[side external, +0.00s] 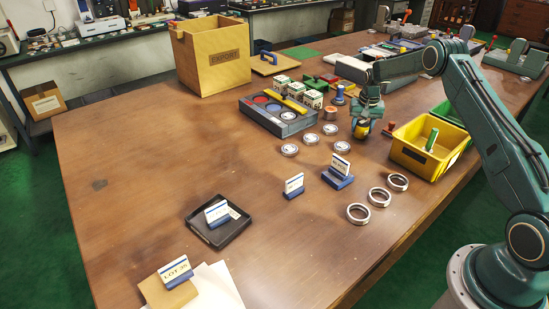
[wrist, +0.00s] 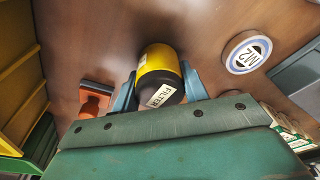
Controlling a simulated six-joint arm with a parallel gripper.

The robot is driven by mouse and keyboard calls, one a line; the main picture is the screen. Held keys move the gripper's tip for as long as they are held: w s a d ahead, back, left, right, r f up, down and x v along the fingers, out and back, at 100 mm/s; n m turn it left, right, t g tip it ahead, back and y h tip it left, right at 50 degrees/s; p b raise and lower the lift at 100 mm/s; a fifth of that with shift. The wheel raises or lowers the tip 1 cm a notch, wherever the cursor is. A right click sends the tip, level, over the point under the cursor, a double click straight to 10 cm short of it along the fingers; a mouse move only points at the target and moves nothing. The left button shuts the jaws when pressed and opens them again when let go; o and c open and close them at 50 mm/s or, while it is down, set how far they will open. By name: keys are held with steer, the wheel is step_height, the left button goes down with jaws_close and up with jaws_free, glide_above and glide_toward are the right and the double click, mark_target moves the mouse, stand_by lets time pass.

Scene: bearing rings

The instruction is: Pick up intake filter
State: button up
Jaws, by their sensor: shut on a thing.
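The intake filter (wrist: 157,65) is a yellow and black cylinder with a white label reading FILTER. It shows in the wrist view between the two blue fingers of my gripper (wrist: 159,84), which is shut on it. In the side external view the filter (side external: 361,127) shows as a small yellow and dark piece under my gripper (side external: 364,121), at the right middle of the table. Whether it still touches the table is hard to tell. My gripper hides part of it.
A yellow bin (side external: 408,155) with a green item stands right of my gripper. An orange-red block (side external: 389,129) is close by on the right. Several round discs (side external: 310,139) lie to the left, metal rings (side external: 358,214) in front. The table's left side is mostly clear.

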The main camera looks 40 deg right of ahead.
mark_target(363, 121)
step_height(363, 121, up, 20)
stand_by(0.6)
stand_by(0.6)
